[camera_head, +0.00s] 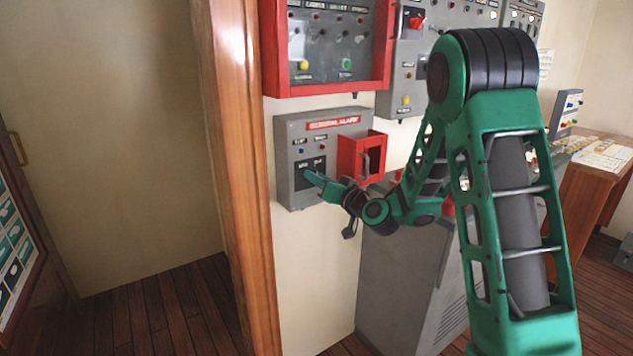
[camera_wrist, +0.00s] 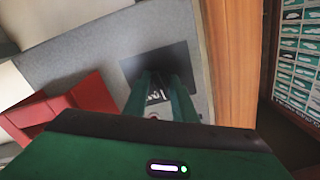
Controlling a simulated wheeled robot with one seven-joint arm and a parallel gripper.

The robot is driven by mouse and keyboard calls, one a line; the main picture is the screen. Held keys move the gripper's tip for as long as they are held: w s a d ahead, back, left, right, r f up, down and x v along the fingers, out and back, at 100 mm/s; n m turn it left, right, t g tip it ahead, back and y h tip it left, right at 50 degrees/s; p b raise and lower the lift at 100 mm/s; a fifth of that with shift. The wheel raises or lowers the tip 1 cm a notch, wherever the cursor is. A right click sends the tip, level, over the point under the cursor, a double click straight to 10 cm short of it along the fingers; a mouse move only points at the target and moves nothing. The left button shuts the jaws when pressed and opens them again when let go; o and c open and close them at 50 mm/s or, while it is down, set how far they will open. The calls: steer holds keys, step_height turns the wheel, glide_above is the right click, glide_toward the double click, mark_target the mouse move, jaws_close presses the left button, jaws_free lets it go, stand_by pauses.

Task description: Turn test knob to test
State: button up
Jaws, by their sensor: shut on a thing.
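The grey general alarm panel (camera_head: 290,129) hangs on the wall, with a red label, small indicator lights and a dark plate (camera_head: 316,164) at its lower left. My gripper (camera_head: 309,174) reaches from the right to this dark plate. In the wrist view, both green fingers of my gripper (camera_wrist: 160,98) point at the dark plate (camera_wrist: 180,62) and are shut on the test knob, which is mostly hidden between them. A small label with white lettering shows between the fingers. I cannot tell which position the knob points to.
A red open box (camera_head: 360,155) juts out from the panel just right of my gripper; it also shows in the wrist view (camera_wrist: 75,102). A red-framed panel (camera_head: 268,50) is above. A wooden post (camera_head: 240,150) stands close on the left. A grey cabinet (camera_head: 395,285) stands below.

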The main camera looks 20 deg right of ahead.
steer(key=shift+f+m, duration=0.15)
steer(key=shift+m, duration=4.25)
steer(key=shift+s, duration=0.1)
steer(key=o, duration=1)
steer(key=shift+o, duration=0.2)
steer(key=v, duration=1)
steer(key=shift+s, duration=0.25)
